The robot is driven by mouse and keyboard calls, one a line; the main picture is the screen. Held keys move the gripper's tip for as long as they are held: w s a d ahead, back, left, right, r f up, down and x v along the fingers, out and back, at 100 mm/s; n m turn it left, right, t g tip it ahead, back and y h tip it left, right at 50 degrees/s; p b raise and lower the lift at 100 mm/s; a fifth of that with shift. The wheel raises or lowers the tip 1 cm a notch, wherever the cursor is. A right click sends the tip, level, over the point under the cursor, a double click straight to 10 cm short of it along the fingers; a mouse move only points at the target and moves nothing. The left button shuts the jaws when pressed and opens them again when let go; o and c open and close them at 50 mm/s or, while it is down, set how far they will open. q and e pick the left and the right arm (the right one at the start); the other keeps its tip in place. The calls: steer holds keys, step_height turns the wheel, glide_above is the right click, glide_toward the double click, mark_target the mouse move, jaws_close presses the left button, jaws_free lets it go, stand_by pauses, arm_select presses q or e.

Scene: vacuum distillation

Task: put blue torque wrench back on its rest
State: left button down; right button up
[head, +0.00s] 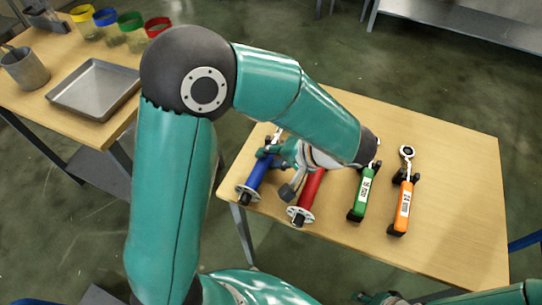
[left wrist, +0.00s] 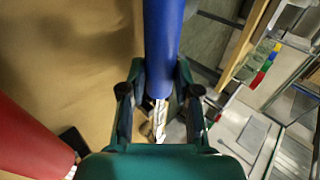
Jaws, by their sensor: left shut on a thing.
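The blue torque wrench (head: 258,174) is at the left end of the wooden table in the head view, its dark end with a pale disc toward me. My left gripper (head: 267,152) is shut on it. In the left wrist view, the blue handle (left wrist: 163,40) runs between the fingers (left wrist: 160,80), with its metal shaft (left wrist: 160,118) below. My forearm and gripper hide part of the wrench, and its own rest cannot be made out. I cannot tell whether it is lifted. My right gripper (head: 382,298) shows only partly at the bottom edge, away from the wrench.
The red wrench (head: 311,187) lies close to the right of the blue one. Further right are the green wrench (head: 362,192) and orange wrench (head: 403,207), with black supports. The table's right part (head: 460,180) is clear. A side table holds a metal tray (head: 95,88).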

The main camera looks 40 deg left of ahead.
arm_select(q)
steer(key=c, duration=0.7)
jaws_free()
steer(key=shift+c, duration=0.2)
